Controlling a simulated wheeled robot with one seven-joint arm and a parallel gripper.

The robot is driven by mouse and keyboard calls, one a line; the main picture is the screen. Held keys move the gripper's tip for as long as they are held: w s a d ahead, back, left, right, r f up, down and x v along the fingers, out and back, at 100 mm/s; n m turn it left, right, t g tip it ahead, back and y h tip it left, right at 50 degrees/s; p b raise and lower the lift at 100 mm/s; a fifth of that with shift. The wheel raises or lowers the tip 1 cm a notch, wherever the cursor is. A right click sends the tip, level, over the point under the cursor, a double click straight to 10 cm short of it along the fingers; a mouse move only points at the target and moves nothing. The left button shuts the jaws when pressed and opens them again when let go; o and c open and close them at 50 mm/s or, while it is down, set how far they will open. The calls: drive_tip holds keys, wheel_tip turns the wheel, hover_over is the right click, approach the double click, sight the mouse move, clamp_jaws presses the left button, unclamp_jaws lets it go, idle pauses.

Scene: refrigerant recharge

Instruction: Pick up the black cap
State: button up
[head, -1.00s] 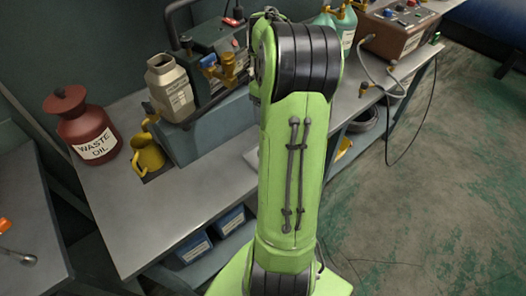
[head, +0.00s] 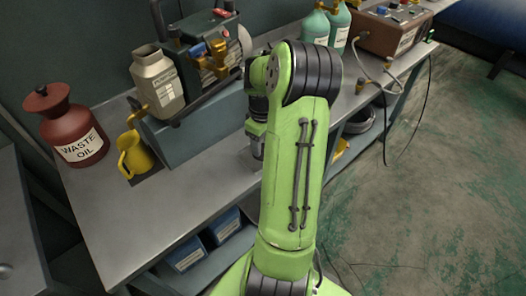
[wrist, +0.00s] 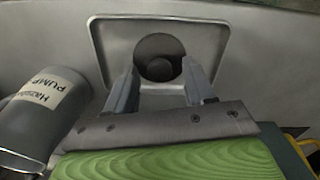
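A small dark round piece (wrist: 161,68), which looks like the black cap, shows in the wrist view within a dark round recess of a pale square tray (wrist: 103,48). My gripper (wrist: 159,68) is open, with one finger on each side of the dark piece and nothing visibly held. I cannot tell how far above it the fingertips are. In the head view my arm hides the cap and most of the gripper; only a wrist part shows left of the arm, over the bench (head: 140,215).
In the head view, a toolbox (head: 185,140), yellow jug (head: 135,157) and red waste oil can (head: 72,130) stand on the bench. Teal cylinders (head: 338,22) and a brown box (head: 393,28) are behind.

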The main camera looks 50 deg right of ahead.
clamp_jaws()
